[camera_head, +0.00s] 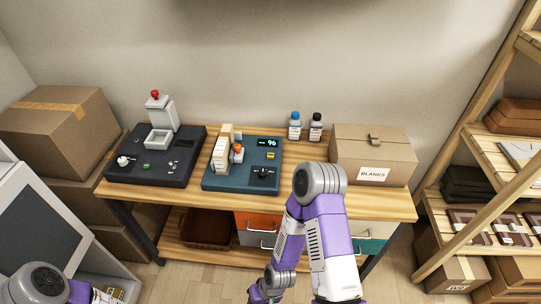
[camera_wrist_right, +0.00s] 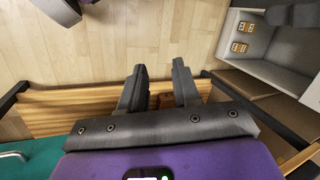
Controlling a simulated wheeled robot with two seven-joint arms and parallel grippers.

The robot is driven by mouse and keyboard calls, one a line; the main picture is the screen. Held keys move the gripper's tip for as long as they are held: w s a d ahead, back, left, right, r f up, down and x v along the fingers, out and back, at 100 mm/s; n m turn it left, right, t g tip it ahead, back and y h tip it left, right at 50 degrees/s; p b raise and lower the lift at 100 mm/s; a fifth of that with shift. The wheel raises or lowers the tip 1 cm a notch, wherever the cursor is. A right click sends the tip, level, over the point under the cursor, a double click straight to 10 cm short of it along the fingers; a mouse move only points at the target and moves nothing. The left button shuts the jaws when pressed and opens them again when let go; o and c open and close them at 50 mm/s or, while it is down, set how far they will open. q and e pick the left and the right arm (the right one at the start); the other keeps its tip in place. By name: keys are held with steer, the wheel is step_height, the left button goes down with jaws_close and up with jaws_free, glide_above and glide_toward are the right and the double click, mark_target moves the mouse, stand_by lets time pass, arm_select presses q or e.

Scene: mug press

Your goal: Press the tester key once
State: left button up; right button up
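A teal device (camera_head: 232,177) with a lit display reading 96 (camera_head: 268,142) sits in the middle of the wooden table. It has a yellow key (camera_head: 270,155), a black knob (camera_head: 263,174) and a white and tan upright part with an orange piece (camera_head: 238,148). A dark device (camera_head: 180,178) stands to its left, with a red-topped lever (camera_head: 155,95), a white block and a green button (camera_head: 146,166). I cannot tell by label which key is the tester's. My right gripper (camera_wrist_right: 158,85) has its fingers apart, empty, over the floor in front of the table. My left gripper is outside both views.
Two small bottles (camera_head: 295,126) and a cardboard box marked BLANKS (camera_head: 374,173) stand at the table's right. Cardboard boxes (camera_head: 60,125) are at left, a wooden shelf rack (camera_head: 470,150) at right. Drawers (camera_head: 259,222) sit beneath the tabletop. My right arm covers part of the front edge.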

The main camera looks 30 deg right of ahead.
jaws_close()
stand_by(1.4)
